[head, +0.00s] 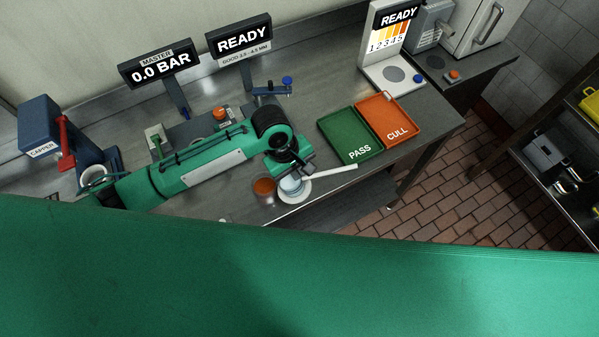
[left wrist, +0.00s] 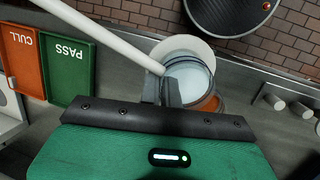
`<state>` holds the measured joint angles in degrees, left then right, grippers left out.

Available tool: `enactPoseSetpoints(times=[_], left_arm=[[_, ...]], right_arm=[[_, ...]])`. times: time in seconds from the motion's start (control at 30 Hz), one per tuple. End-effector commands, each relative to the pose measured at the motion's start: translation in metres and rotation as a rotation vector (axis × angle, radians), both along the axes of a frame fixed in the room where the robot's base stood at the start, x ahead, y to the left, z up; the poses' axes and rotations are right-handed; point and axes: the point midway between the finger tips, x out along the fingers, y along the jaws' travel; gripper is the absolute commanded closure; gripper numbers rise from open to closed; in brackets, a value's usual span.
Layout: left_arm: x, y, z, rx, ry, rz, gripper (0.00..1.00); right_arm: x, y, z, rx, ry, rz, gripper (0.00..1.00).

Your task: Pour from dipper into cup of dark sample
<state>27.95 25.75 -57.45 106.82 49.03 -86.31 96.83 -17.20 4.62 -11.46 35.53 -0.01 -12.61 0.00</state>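My left gripper (head: 302,167) reaches over the front edge of the steel bench with its fingers at the dipper. The dipper (head: 335,173) has a long white handle and a clear round bowl with pale liquid. In the left wrist view, the handle (left wrist: 110,37) runs down to my fingers (left wrist: 162,88), which look closed on it. The bowl (left wrist: 190,78) is just beyond them. The glass cup of dark sample (head: 264,189), with red-brown contents, stands close beside the bowl at its left. It shows partly hidden behind the bowl in the wrist view (left wrist: 211,104). My right gripper is not visible.
A white round dish (head: 294,198) lies under the bowl. The green PASS tray (head: 348,137) and orange CULL tray (head: 388,118) stand to the right. Display signs (head: 240,38) stand behind; the blue capper (head: 45,128) is at left. My green body covers the foreground.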

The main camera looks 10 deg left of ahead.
Motion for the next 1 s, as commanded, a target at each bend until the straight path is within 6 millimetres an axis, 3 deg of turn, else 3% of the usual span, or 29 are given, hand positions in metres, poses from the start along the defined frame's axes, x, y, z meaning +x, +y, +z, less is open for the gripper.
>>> enactPoseSetpoints(times=[1.0], left_arm=[[0.0014,0.0058,0.0031,-0.048,0.007,0.002,1.0]], right_arm=[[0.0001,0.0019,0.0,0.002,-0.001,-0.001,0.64]])
